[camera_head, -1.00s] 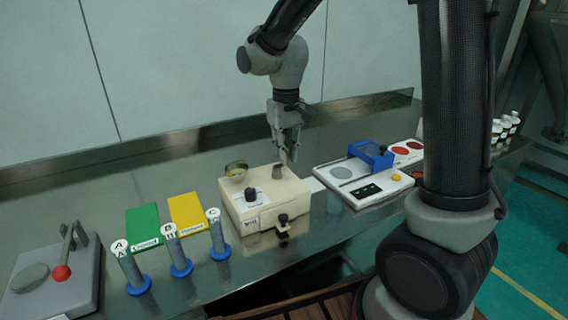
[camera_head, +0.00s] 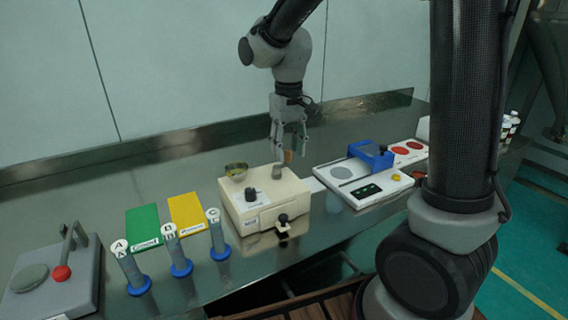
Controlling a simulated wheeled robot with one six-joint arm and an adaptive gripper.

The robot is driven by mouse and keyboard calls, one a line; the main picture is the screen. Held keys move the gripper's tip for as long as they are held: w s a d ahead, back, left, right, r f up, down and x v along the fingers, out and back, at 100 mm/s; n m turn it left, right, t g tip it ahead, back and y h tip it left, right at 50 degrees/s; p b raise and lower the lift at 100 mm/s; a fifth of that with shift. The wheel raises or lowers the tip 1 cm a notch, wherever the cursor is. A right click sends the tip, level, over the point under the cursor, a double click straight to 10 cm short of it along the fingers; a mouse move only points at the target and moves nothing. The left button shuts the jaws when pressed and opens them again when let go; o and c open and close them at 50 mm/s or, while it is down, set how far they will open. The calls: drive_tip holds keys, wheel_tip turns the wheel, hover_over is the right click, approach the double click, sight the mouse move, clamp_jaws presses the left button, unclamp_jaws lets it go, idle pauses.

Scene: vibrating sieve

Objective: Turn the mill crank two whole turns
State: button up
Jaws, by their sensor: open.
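The mill is a beige box (camera_head: 275,205) at the middle of the steel bench. On its top are a small bowl (camera_head: 237,169), a black knob (camera_head: 251,194) and a grey upright piece (camera_head: 277,173) at the back. A small brown-orange piece (camera_head: 288,157) shows near this grey piece; it looks like the crank's grip, but it is too small to be sure. A black knob (camera_head: 283,219) sticks out at the mill's front. My gripper (camera_head: 289,150) is open and points down over the back of the mill, its fingers around or just behind the brown piece. Contact cannot be told.
A white device with a blue frame (camera_head: 371,155) stands close on the right. Three labelled tubes (camera_head: 171,254) on blue bases, green (camera_head: 142,224) and yellow (camera_head: 187,210) mats and a grey device with a red ball (camera_head: 61,272) are on the left.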

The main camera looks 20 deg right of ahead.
drive_tip(key=shift+r, duration=2.65)
drive_tip(key=s+d+r+m+t, duration=0.1)
drive_tip(key=s+d+r+t, duration=0.1)
drive_tip(key=s+d, duration=0.5)
drive_tip(key=s+d+r+m+t, duration=0.1)
drive_tip(key=s+d+t, duration=0.1)
drive_tip(key=s+d, duration=0.6)
drive_tip(key=s, duration=0.5)
drive_tip(key=shift+s+r, duration=0.25)
drive_tip(key=shift+r, duration=0.1)
drive_tip(key=shift+c, duration=0.4)
drive_tip(key=shift+c, duration=0.4)
drive_tip(key=shift+a, duration=0.1)
